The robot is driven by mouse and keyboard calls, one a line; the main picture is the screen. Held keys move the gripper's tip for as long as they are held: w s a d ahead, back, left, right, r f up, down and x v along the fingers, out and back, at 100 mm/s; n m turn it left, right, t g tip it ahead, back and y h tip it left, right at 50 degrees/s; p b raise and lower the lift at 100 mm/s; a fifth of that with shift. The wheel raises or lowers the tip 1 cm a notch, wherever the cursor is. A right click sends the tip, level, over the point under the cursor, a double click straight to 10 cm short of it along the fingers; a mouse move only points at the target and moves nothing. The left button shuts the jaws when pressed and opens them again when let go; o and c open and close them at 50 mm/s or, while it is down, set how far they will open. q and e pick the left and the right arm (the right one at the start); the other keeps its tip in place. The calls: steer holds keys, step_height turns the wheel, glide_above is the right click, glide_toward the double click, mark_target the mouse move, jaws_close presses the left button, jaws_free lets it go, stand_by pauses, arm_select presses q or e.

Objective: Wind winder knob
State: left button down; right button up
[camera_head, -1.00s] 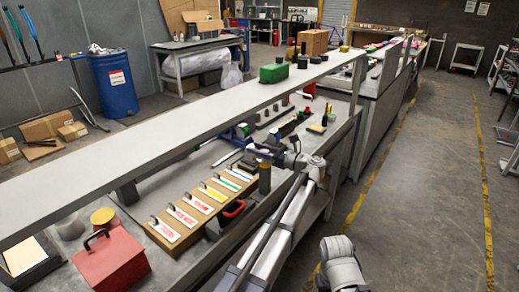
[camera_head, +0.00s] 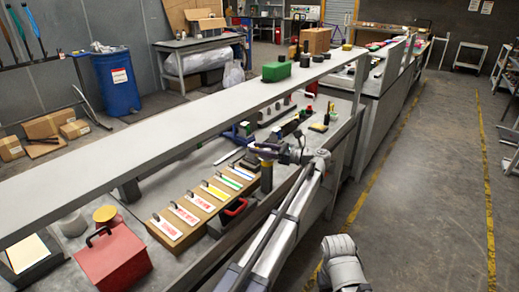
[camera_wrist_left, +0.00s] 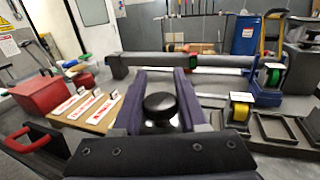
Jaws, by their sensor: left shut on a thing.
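The winder knob (camera_wrist_left: 160,104) is a round black knob in the left wrist view, seen between the two fingers of my left gripper (camera_wrist_left: 158,100). The fingers are shut on it, one on each side. In the head view my left gripper (camera_head: 264,150) is over the bench, at the top of a dark upright cylinder (camera_head: 266,178). The knob itself is hard to make out there. My right gripper is not in view.
A wooden board with labelled strips (camera_head: 204,203) lies left of the gripper, with a red-handled dark item (camera_head: 234,209) close by. A red box (camera_head: 112,258) stands at the near left. A long grey shelf (camera_head: 150,146) runs above the bench.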

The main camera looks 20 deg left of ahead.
arm_select(q)
steer(key=shift+c, duration=2.2)
jaws_free()
steer(key=d, duration=0.7)
steer(key=shift+s+d, duration=0.2)
steer(key=shift+d, duration=0.15)
